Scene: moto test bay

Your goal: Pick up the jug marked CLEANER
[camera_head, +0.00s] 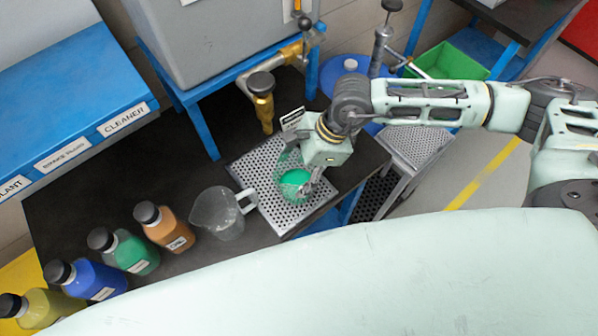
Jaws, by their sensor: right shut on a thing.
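A clear jug with green liquid (291,178) is at the perforated metal drip plate (264,207) on the dark bench. My right gripper (312,186) is at the right side of this jug and shut on it; the gripper body partly hides the jug. I cannot tell whether the jug touches the plate. A small white tag with dark print (292,119) shows just above the jug, too small to read. A second clear jug (217,211), seemingly empty, stands left of the plate with its handle to the right. My left gripper is not in view.
Several capped bottles, including an orange one (167,228) and a green one (128,252), line the bench's front left. A blue shelf (65,75) carries a CLEANER label (123,119).

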